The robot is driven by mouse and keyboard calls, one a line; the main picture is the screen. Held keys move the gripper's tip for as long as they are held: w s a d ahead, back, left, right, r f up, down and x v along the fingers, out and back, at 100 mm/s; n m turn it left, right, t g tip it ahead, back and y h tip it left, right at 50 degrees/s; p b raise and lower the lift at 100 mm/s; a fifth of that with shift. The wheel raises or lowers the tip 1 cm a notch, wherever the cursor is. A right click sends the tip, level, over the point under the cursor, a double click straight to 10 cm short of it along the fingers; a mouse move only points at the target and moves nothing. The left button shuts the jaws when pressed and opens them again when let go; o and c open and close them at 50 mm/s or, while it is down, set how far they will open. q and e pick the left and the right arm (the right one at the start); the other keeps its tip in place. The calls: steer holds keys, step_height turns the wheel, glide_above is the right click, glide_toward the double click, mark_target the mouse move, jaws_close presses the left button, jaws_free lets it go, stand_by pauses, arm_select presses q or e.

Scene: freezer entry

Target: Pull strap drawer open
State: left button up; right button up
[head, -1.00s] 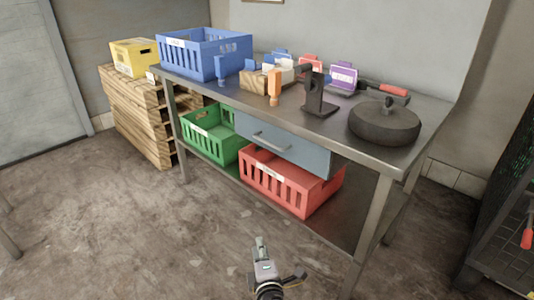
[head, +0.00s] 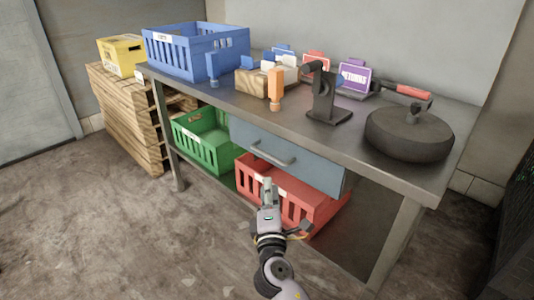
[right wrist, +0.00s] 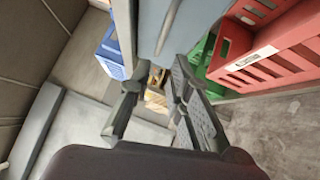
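The drawer is a blue-grey box (head: 300,162) under the front edge of the metal table, with a metal bar handle (head: 271,153) across its front. I cannot tell from here whether any gap shows above it. In the right wrist view the drawer front (right wrist: 188,22) fills the upper middle. My right gripper (head: 268,185) is below and in front of the handle, in front of the red crate in the picture. Its two fingers (right wrist: 157,80) are apart with nothing held between them. It appears clear of the handle. My left gripper is not in view.
The table (head: 368,158) carries a blue crate (head: 195,62), a dark stand (head: 323,103), and a round weight-like object (head: 408,138). Below are a green crate (head: 208,150) and a red crate (head: 290,200). A wooden pallet stack (head: 125,115) stands left. The floor in front is clear.

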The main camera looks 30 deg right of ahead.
mark_target(267, 154)
steer(key=x, duration=1.3)
steer(key=shift+w+d, duration=0.2)
steer(key=shift+c, duration=0.3)
steer(key=shift+f, duration=0.1)
jaws_close()
